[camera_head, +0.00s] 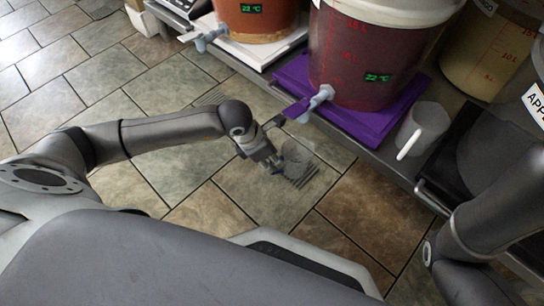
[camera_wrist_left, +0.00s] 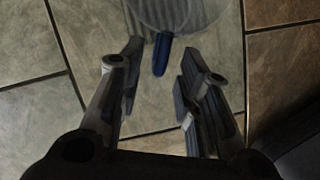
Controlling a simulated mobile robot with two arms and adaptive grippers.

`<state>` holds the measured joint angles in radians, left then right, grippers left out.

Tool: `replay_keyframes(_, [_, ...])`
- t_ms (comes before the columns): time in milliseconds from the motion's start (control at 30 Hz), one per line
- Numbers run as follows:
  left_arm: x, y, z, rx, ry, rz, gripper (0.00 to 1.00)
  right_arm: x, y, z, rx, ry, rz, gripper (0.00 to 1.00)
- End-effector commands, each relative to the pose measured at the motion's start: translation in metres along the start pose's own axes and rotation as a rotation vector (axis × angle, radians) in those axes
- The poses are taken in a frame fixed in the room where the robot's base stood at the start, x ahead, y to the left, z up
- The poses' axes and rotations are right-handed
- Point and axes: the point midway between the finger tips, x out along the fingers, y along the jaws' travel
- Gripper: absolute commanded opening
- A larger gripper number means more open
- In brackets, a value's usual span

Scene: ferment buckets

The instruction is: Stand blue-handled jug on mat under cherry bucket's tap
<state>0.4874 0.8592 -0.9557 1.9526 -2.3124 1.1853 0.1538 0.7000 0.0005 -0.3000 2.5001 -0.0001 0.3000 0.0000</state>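The clear jug (camera_head: 297,155) is at the grey striped mat (camera_head: 302,178) on the floor, in front of the dark red bucket (camera_head: 345,55), whose light tap (camera_head: 320,98) is above and beyond it. The jug's blue handle (camera_wrist_left: 162,54) points toward my left gripper in the left wrist view, with part of the round jug (camera_wrist_left: 160,12) over the stripes. My left gripper (camera_head: 274,168) is open beside the jug, its fingers (camera_wrist_left: 158,68) apart on either side of the handle's line without visibly gripping it. Whether the jug's whole base rests on the mat is unclear. My right gripper is out of view.
A purple tray (camera_head: 385,128) is under the dark red bucket. An orange bucket (camera_head: 258,22) and a yellowish bucket (camera_head: 490,50) flank it. A jug with a white handle (camera_head: 425,125) stands right. The tiled floor (camera_head: 130,75) is clear at left.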

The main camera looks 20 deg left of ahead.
Motion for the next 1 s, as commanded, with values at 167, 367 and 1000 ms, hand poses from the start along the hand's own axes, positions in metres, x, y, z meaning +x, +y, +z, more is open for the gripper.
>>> replay_keyframes(167, [-0.037, 0.000, 0.002, -0.001, 0.000, 0.001, 0.32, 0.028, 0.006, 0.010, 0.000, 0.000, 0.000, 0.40])
replay_keyframes(367, [-0.070, 0.000, 0.002, 0.000, 0.000, 0.001, 0.32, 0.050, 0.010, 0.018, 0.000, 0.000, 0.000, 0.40])
replay_keyframes(1000, [-0.099, -0.001, 0.001, -0.001, -0.003, -0.004, 0.32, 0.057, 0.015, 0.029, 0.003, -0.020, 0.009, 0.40])
